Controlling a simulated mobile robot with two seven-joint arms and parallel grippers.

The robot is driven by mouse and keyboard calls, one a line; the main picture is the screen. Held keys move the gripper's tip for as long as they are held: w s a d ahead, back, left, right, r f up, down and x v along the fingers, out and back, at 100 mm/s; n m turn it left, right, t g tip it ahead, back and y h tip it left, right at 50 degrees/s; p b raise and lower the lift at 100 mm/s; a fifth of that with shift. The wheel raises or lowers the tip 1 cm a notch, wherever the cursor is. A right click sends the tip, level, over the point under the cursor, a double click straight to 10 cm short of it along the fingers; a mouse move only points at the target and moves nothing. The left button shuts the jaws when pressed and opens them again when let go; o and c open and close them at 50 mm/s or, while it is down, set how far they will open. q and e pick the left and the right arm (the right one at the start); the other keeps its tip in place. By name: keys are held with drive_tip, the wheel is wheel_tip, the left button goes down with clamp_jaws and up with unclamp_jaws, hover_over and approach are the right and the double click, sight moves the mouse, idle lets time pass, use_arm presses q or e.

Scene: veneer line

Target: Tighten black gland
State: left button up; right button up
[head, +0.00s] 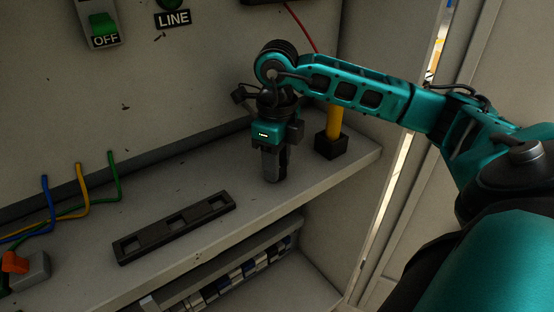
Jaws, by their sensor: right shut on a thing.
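My right gripper (273,172) points straight down at the grey shelf (215,225), near its right part. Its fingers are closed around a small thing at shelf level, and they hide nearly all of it. It stands where the black gland would be, but I cannot make out its shape or how far it is turned. A black square block (331,146) with a thick yellow conduit (335,119) rising from it stands just right of the gripper, apart from the fingers. My left gripper is not in view.
A black plate with several square openings (147,241) lies on the shelf, left of the gripper. Blue, yellow and green wires (80,183) are at the left, near an orange-levered grey connector (32,270). A green OFF switch (103,28) is on the back wall. A side wall stands right.

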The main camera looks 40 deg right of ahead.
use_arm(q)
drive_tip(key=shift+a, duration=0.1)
use_arm(e)
drive_tip(key=shift+m, duration=1.7)
drive_tip(key=o, duration=1.1)
drive_tip(key=shift+c, duration=0.2)
drive_tip(key=shift+r, duration=0.15)
use_arm(q)
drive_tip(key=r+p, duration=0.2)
drive_tip(key=p, duration=0.1)
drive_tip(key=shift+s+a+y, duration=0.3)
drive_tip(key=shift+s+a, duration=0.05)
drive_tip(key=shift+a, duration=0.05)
use_arm(e)
wheel_tip(320, 180, up, 13)
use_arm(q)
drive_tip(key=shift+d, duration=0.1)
use_arm(e)
drive_tip(key=shift+f, duration=0.2)
